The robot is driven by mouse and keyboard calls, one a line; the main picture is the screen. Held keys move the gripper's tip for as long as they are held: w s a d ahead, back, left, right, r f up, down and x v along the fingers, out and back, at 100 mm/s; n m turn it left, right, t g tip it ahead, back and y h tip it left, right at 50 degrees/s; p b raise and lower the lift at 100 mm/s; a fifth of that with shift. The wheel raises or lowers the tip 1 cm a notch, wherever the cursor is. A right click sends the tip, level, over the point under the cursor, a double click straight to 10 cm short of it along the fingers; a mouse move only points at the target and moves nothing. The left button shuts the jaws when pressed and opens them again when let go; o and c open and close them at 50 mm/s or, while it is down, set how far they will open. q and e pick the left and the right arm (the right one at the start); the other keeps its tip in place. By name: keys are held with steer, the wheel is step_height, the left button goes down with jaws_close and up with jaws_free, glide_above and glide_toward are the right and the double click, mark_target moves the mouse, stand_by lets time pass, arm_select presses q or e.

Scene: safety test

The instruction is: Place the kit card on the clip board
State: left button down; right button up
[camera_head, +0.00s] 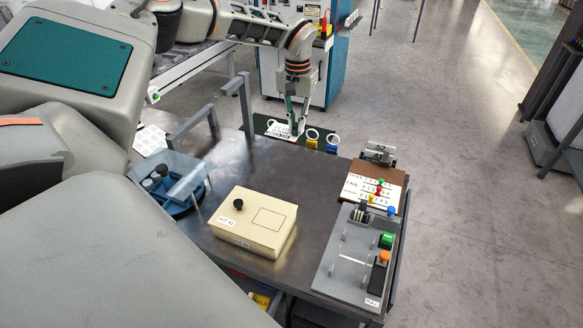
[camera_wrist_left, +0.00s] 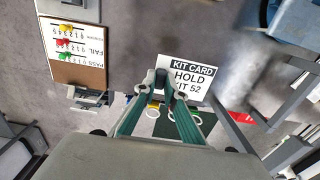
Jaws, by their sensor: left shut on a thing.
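The kit card (camera_wrist_left: 190,72) is white with black text reading KIT CARD HOLD KIT 52. My left gripper (camera_head: 293,128) is shut on its edge, above the far edge of the table; the card (camera_head: 277,131) shows at the fingertips in the head view. In the left wrist view the teal fingers (camera_wrist_left: 166,84) meet at the card's edge. The clip board (camera_head: 351,197) is brown, with a white PASS/FAIL sheet and a metal clip, on the table's right side, apart from the card. It shows at the upper left in the wrist view (camera_wrist_left: 75,74). My right gripper is not in view.
A cream kit box (camera_head: 253,222) with a black knob stands mid-table. A grey panel (camera_head: 345,262) with coloured buttons lies in front of the clip board. Tagged rings (camera_head: 312,137) hang near the far edge. Bare tabletop (camera_head: 300,173) lies between.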

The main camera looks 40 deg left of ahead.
mark_target(296, 137)
arm_select(q)
step_height(296, 137, down, 4)
steer(key=b, duration=0.3)
steer(key=shift+d+r, duration=0.15)
steer(key=shift+s+f+b, duration=0.1)
steer(key=shift+f+b, duration=0.25)
steer(key=shift+b, duration=0.45)
step_height(296, 137, down, 9)
steer(key=b, duration=0.3)
steer(key=shift+b, duration=0.3)
steer(key=shift+f, duration=0.55)
step_height(296, 137, down, 4)
steer(key=shift+r+b, duration=0.15)
steer(key=shift+b, duration=0.3)
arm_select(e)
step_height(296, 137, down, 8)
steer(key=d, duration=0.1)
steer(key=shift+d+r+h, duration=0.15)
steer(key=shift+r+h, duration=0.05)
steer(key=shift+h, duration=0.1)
